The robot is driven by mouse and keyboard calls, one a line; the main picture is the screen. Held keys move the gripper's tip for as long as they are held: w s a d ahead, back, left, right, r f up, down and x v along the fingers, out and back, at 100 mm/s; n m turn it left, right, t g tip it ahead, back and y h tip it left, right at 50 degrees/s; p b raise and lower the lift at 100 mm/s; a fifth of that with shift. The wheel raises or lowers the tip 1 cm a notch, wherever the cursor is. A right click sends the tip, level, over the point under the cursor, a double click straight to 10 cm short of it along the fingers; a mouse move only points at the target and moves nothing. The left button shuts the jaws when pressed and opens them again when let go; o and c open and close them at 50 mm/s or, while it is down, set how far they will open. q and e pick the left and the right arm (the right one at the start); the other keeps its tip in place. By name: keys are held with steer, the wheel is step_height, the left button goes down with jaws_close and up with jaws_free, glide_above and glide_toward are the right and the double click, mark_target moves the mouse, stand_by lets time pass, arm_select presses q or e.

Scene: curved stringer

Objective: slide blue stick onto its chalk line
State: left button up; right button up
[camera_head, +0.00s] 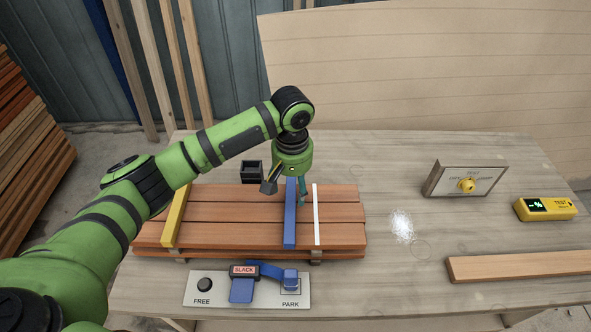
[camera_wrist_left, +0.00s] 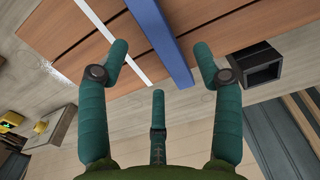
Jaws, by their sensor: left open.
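The blue stick (camera_head: 289,230) lies across the reddish-brown boards (camera_head: 210,228), running front to back. The white chalk line (camera_head: 316,220) runs beside it, a short gap to its right. In the left wrist view the blue stick (camera_wrist_left: 165,45) and the chalk line (camera_wrist_left: 115,45) both show. My left gripper (camera_head: 286,192) is over the back part of the stick. In the left wrist view its open fingers (camera_wrist_left: 160,50) are on either side of the stick, with gaps; contact is not visible. My right gripper is not in view.
A yellow stick (camera_head: 176,215) crosses the boards at the left. In front is a FREE/PARK plate (camera_head: 215,285) with a blue lever marked SLACK (camera_head: 244,270). A black box (camera_head: 252,171) stands behind. A TEST panel (camera_head: 466,180), yellow tester (camera_head: 545,209) and plank (camera_head: 520,266) are right.

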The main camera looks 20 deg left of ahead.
mark_target(293, 199)
arm_select(q)
steer(key=shift+s+f, duration=0.15)
steer(key=shift+f, duration=0.55)
steer(key=shift+w+f+p, duration=0.15)
steer(key=shift+f, duration=0.45)
steer(key=shift+w+f+p, duration=0.15)
steer(key=shift+f, duration=0.95)
steer(key=shift+w, duration=0.1)
steer(key=c, duration=1.2)
steer(key=shift+c, duration=0.3)
steer(key=shift+w+d, duration=0.1)
steer(key=shift+d, duration=0.5)
steer(key=shift+w+d+p, duration=0.15)
steer(key=shift+d+p, duration=0.05)
steer(key=shift+d, duration=0.3)
steer(key=shift+w+d+p, duration=0.15)
steer(key=shift+d+p, duration=0.05)
steer(key=shift+d, duration=0.3)
steer(key=shift+w+d, duration=0.25)
steer(key=shift+d, duration=0.5)
steer(key=shift+w+d, duration=0.2)
steer(key=shift+d, duration=0.5)
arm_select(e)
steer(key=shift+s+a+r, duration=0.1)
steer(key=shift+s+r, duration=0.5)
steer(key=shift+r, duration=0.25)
